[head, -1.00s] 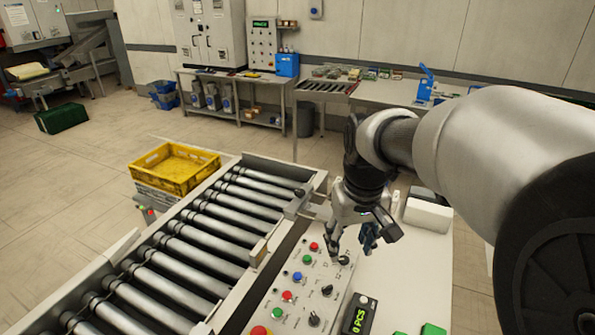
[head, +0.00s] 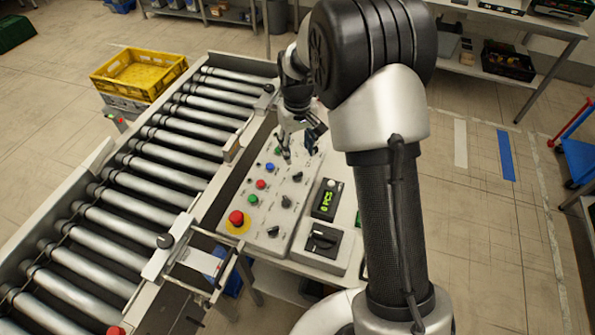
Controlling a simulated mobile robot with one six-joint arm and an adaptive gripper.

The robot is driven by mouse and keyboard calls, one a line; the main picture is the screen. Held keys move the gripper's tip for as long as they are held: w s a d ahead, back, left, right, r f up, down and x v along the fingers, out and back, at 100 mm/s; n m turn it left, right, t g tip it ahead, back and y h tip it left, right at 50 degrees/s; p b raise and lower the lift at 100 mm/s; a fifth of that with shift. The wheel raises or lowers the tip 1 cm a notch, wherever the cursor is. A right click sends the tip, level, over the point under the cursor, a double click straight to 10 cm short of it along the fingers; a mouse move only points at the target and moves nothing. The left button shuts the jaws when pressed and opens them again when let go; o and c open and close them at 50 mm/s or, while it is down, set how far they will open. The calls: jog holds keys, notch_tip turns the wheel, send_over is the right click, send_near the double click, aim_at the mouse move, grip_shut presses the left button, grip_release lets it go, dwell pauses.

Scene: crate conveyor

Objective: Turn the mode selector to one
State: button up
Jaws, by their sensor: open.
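The control panel (head: 250,232) stands beside the roller conveyor. It carries a column of small black rotary knobs: an upper knob (head: 297,177), a middle knob (head: 287,201) and a lower knob (head: 273,231). A larger black rotary switch (head: 322,240) sits on a separate grey box to the right. The labels are too small to read, so I cannot tell which one is the mode selector. My gripper (head: 300,154) points down over the far end of the panel, open, with its fingers apart and nothing visible between them. It hides part of that end.
A red emergency button (head: 236,218) and several coloured buttons line the panel's left side. A green-lit counter display (head: 327,199) stands right of the knobs. The conveyor (head: 150,165) runs along the left, with a yellow crate (head: 138,72) at its far side.

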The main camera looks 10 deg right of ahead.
aim_at(298, 173)
notch_tip(298, 173, down, 10)
jog(key=shift+r+b, duration=0.1)
jog(key=shift+b, duration=0.6)
jog(key=c, duration=1.1)
jog(key=shift+o, duration=0.2)
